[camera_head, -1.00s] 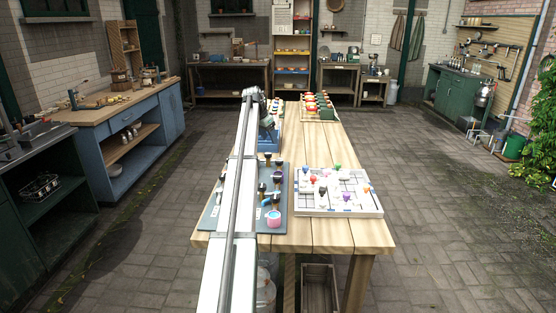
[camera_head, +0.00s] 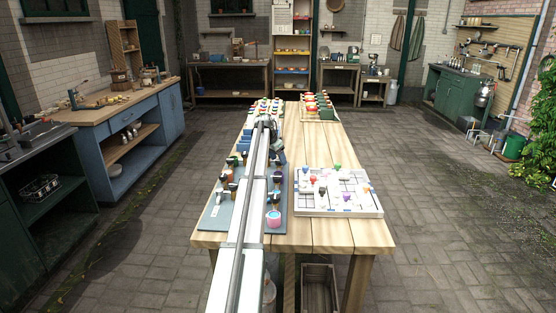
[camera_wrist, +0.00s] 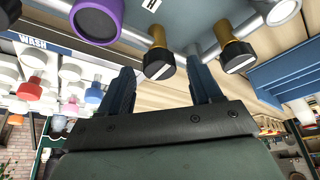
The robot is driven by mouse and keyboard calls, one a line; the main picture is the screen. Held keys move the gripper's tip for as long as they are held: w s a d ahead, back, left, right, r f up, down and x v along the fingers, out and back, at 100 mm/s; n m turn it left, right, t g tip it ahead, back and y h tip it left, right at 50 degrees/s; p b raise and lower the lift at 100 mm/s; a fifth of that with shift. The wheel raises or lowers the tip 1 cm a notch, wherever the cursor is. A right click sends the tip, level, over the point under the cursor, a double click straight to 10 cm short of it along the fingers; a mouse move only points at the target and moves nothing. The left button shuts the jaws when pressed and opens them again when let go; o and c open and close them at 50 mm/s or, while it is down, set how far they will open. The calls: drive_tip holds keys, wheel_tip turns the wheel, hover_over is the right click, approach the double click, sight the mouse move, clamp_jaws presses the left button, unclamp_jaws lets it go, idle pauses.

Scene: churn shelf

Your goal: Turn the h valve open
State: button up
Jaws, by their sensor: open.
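A valve with a brass stem and dark knob with a pale line (camera_wrist: 158,64) hangs on the grey-blue panel (camera_wrist: 185,12) in the wrist view, beside a small white label (camera_wrist: 152,4) that seems to read H. A similar valve (camera_wrist: 235,56) is to its right. My gripper (camera_wrist: 164,78) is open and empty; its two blue fingers stand apart, pointing toward the panel, with the labelled knob just beyond and between their tips. In the head view the panel (camera_head: 214,216) lies at the table's left front, and my arm hides part of it. I cannot tell the H valve there.
A purple-rimmed fitting (camera_wrist: 97,18) is left of the knobs. A white board with coloured knobs (camera_head: 338,204), marked WASH in the wrist view (camera_wrist: 33,42), stands on the wooden table (camera_head: 325,240). Blue blocks (camera_wrist: 290,75) are at right.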

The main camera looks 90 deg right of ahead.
drive_tip(key=shift+f, duration=0.25)
drive_tip(key=c, duration=1)
drive_tip(key=shift+c, duration=0.2)
